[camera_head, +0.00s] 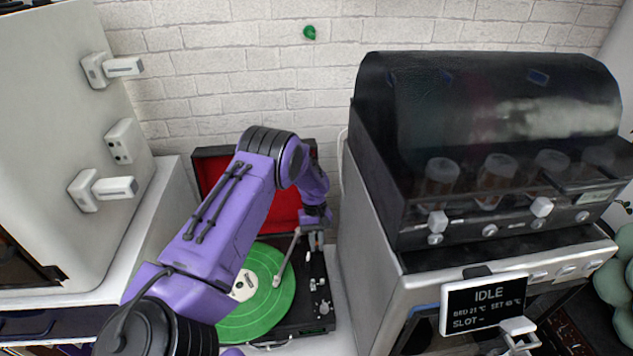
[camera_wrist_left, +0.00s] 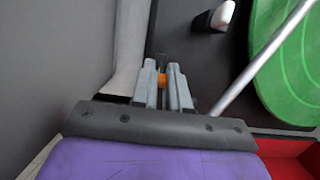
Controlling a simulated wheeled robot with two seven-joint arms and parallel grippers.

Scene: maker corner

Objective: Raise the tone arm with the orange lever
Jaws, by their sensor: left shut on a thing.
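The turntable (camera_head: 300,322) is black with a red open lid (camera_head: 283,207) and a green record (camera_head: 254,309) on its platter. The pale tone arm (camera_head: 288,257) reaches over the record; in the left wrist view it is the grey rod (camera_wrist_left: 262,65) at the right. My left gripper (camera_head: 317,238) is over the back right of the turntable. In the left wrist view my left gripper (camera_wrist_left: 162,75) is shut on the orange lever (camera_wrist_left: 161,79), of which only a small piece shows between the fingers. Whether the needle touches the record cannot be told. My right gripper is not in view.
A large machine with a dark hood (camera_head: 490,95) stands close on the right, with a small screen (camera_head: 485,305) reading IDLE. A pale cabinet (camera_head: 60,130) with white handles stands on the left. A white brick wall is behind the turntable.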

